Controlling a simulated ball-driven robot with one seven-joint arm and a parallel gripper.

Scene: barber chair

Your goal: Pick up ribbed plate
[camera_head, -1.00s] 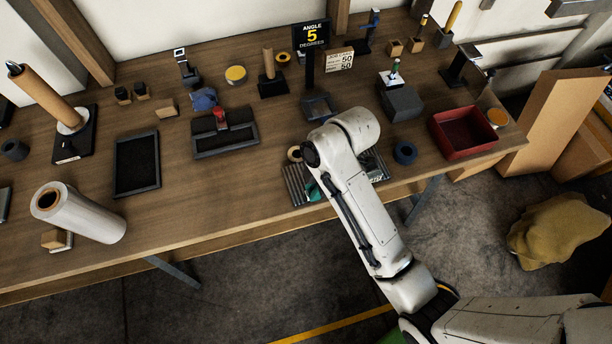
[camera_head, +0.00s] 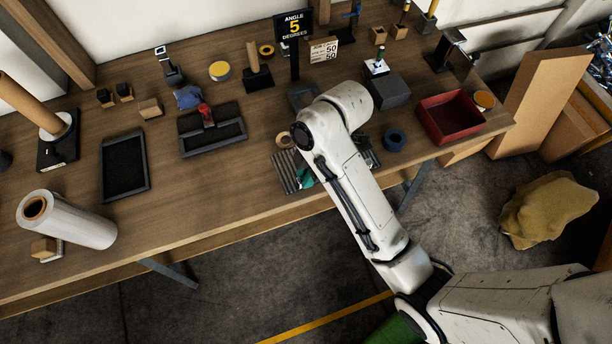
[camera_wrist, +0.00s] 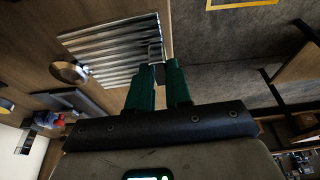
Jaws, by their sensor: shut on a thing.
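The ribbed plate (camera_head: 285,172) is a grey metal plate with parallel ridges, near the front edge of the wooden workbench. In the head view my arm covers its middle, and only its left part and a bit on the right show. In the wrist view the plate (camera_wrist: 112,50) lies ahead and to the left of the fingers. My gripper (camera_wrist: 157,72) has green fingers that close on the plate's near edge, by a small metal loop. In the head view a little of my green gripper (camera_head: 305,178) shows beside the arm. Whether the plate is clear of the bench cannot be told.
A tan ring (camera_head: 284,139) sits right behind the plate, and a blue tape roll (camera_head: 395,139) to its right. A red bin (camera_head: 450,132) stands further right. A black tray (camera_head: 124,168) and a film roll (camera_head: 75,220) are at left. Bench between tray and plate is clear.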

